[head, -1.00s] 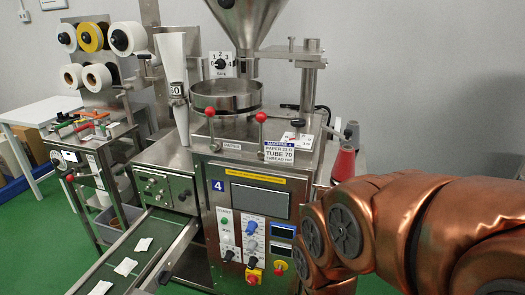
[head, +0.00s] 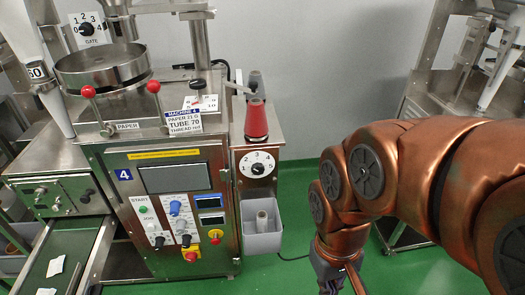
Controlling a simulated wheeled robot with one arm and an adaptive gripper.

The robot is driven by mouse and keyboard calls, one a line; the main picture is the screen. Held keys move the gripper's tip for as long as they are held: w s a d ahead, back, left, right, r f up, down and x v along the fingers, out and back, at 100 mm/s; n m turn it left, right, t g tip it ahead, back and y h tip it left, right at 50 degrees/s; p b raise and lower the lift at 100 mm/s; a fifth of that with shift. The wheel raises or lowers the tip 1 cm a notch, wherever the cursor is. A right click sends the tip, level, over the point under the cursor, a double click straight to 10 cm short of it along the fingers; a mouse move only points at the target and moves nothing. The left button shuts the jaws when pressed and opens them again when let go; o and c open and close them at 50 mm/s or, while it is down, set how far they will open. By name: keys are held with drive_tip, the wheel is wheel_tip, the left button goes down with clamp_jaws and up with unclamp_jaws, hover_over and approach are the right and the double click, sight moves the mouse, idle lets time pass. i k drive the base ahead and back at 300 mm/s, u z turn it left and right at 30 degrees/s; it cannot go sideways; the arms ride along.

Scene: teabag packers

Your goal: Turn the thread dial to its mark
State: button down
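The thread dial (head: 258,168) is a black knob on a white numbered plate, on the side unit at the right of machine 4. It sits below a red thread spool (head: 257,121). Its pointer is too small to read surely. A sign (head: 185,122) on the machine reads paper 21 g, tube 70 and a thread line too small to read surely. My gripper (head: 343,287) is at the bottom edge, right of and below the dial and apart from it. Its fingertips are cut off by the frame, so its opening cannot be told.
A grey bin (head: 262,240) hangs under the dial. A gate dial (head: 87,29) and two red-knobbed levers (head: 153,87) are on the machine. The control panel (head: 180,215) has several knobs and buttons. Another machine (head: 440,95) stands at the right. Green floor (head: 310,200) lies open between them.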

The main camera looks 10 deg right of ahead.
sight(257, 169)
drive_tip(key=u, duration=2.15)
drive_tip(key=k, duration=0.45)
drive_tip(key=z, duration=0.55)
